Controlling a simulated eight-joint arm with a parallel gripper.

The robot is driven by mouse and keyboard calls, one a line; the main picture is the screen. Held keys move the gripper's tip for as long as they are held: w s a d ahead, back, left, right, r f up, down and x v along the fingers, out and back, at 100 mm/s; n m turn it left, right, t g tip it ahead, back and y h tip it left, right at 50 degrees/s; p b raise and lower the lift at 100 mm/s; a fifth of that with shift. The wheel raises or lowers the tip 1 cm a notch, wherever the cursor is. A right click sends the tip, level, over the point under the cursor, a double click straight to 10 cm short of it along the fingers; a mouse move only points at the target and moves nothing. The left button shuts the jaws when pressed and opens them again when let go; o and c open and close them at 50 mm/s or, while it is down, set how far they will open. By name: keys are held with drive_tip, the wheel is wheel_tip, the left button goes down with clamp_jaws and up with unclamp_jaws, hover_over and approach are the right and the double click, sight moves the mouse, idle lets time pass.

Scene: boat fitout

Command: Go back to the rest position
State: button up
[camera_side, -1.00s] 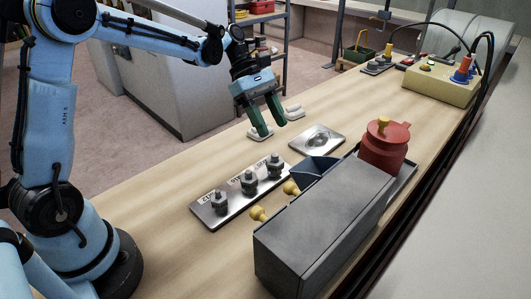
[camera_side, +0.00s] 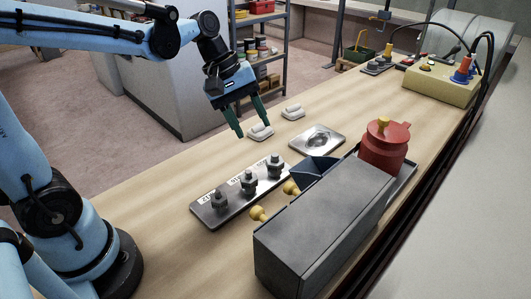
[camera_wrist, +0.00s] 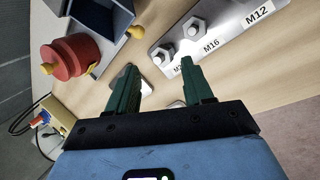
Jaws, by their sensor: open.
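My gripper (camera_side: 255,126) has a light blue body and two dark green fingers. It is open and empty, raised above the far edge of the wooden bench, left of two small white pieces. One white piece (camera_side: 260,132) lies just beside the right fingertip in the picture, and the other (camera_side: 293,112) lies further right. In the wrist view the spread fingers (camera_wrist: 157,76) show nothing held between them.
A metal plate with several bolts (camera_side: 205,213) lies nearer. A grey box (camera_side: 320,225) with yellow knobs, a red container (camera_side: 384,148) and a steel plate with a round recess (camera_side: 330,132) stand to the right. A yellow control box (camera_side: 432,88) is at the back.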

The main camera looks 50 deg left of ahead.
drive_tip(key=s+a+f+m+t+y, duration=0.1)
drive_tip(key=s+m+t+y, duration=0.2)
drive_tip(key=s+m, duration=0.4)
drive_tip(key=shift+s+a+f+m+t+y, duration=0.35)
drive_tip(key=shift+m+t, duration=0.45)
drive_tip(key=shift+m, duration=1.2)
